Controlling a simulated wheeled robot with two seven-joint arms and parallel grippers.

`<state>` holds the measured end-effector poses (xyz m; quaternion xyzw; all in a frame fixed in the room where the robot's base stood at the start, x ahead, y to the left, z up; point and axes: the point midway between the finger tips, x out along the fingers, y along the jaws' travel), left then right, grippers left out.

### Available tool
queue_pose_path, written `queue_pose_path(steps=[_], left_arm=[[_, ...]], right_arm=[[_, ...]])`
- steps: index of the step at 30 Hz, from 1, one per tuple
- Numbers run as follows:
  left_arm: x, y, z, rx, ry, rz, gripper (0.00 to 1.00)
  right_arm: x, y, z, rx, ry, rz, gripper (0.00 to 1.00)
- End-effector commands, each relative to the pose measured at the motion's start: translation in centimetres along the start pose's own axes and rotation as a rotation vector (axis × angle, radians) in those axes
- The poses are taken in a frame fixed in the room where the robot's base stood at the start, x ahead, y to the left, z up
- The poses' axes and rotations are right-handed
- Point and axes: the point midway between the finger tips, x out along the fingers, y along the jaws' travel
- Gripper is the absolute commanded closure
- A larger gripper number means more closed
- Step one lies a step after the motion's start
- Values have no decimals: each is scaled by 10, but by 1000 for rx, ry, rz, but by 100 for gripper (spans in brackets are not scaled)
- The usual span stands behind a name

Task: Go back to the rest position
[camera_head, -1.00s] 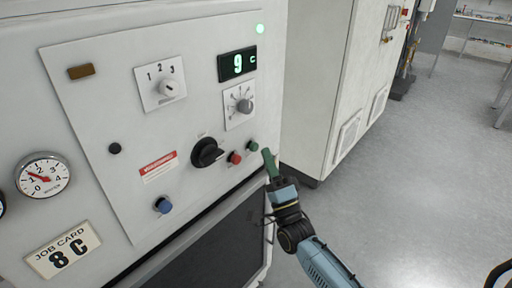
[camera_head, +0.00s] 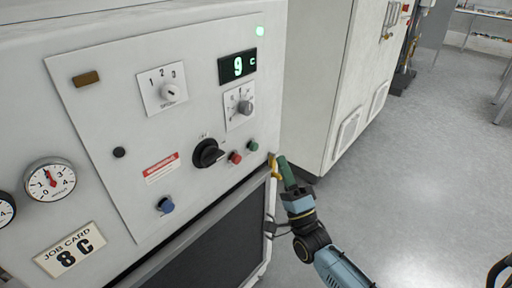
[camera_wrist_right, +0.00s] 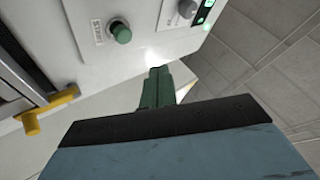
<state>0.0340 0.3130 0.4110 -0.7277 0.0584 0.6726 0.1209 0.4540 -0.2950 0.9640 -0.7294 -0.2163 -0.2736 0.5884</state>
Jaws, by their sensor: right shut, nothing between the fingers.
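My right gripper (camera_head: 281,160) is shut and empty, with green fingers. It is beside the right edge of the washer's control panel (camera_head: 110,110), just right of the green button (camera_head: 253,146). A gap shows between the fingertips and that button in the right wrist view, where the fingers (camera_wrist_right: 160,76) point up the picture and the green button (camera_wrist_right: 121,33) stands out from the panel. The red button (camera_head: 235,158) and black rotary switch (camera_head: 207,153) are further left. My left gripper is out of view.
A yellow handle (camera_head: 273,166) on the washer's right edge is close to my gripper; it also shows in the wrist view (camera_wrist_right: 50,109). A white cabinet (camera_head: 320,90) stands behind. Open floor (camera_head: 420,170) lies to the right.

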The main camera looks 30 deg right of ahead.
Motion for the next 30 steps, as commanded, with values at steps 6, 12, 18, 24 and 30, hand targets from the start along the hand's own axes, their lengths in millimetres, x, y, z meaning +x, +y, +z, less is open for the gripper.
queue_pose_path(steps=[6,12,18,24,30], left_arm=[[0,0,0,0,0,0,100],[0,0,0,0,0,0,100],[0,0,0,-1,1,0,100],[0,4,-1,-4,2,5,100],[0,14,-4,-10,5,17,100]], right_arm=[[0,0,0,0,0,0,100],[-3,6,2,-12,-6,19,100],[-55,74,23,-190,-114,269,100],[-175,166,50,-476,-389,645,100],[-321,215,64,-707,-758,942,100]])
